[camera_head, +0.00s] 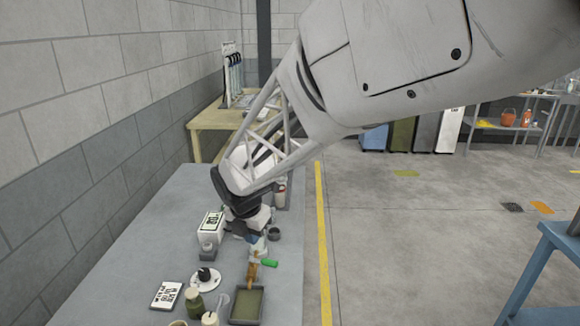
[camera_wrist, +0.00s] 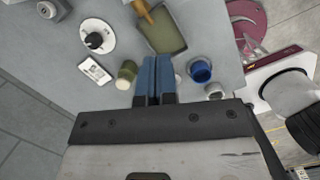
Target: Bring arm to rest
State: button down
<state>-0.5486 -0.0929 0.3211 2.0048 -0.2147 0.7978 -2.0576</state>
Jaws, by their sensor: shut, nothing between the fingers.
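My arm reaches across the head view from the upper right, its gripper (camera_head: 258,243) pointing down over the grey bench (camera_head: 140,262). In the wrist view the two blue fingers of my gripper (camera_wrist: 156,60) lie side by side, shut with nothing between them. They hang above the bench beside a green jar (camera_wrist: 127,74) and below an olive tray (camera_wrist: 168,38) in the picture. The fingertips look clear of both, though their exact height is hard to judge. Part of the bench is hidden behind my wrist in the head view.
A labelled white box (camera_head: 211,224), a white plate with a black knob (camera_head: 205,282), a label card (camera_head: 166,296) and a green cylinder (camera_head: 269,263) stand on the bench. A blue-rimmed cup (camera_wrist: 201,71) is near my fingers. A block wall (camera_head: 95,130) bounds the left; open floor lies right.

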jog(key=s+d+r+m, duration=0.2)
jog(key=d+r+m, duration=0.15)
jog(key=d, duration=0.25)
jog(key=s+d+r+m, duration=0.2)
jog(key=s+d+m, duration=0.1)
jog(key=d+m, duration=0.25)
jog(key=s+d+r+m, duration=0.2)
jog(key=s+d+m, duration=1.7)
jog(key=s+m, duration=0.2)
jog(key=shift+d+r+m+t+y, duration=0.3)
jog(key=shift+d+m+y, duration=0.1)
jog(key=shift+m, duration=0.4)
jog(key=w+a, duration=0.5)
jog(key=w, duration=0.4)
jog(key=w+a+f, duration=0.3)
jog(key=w+a, duration=0.1)
jog(key=a, duration=0.4)
jog(key=w+a+f+m, duration=0.1)
jog(key=w+a+f, duration=0.2)
jog(key=a, duration=0.6)
jog(key=w+a+f+m, duration=0.1)
jog(key=w+a+f, duration=0.3)
jog(key=a, duration=0.5)
jog(key=w, duration=0.2)
jog(key=shift+w+a+t+h, duration=0.2)
jog(key=shift+w+t+h, duration=0.15)
jog(key=shift+t+h, duration=0.05)
jog(key=shift+f, duration=0.15)
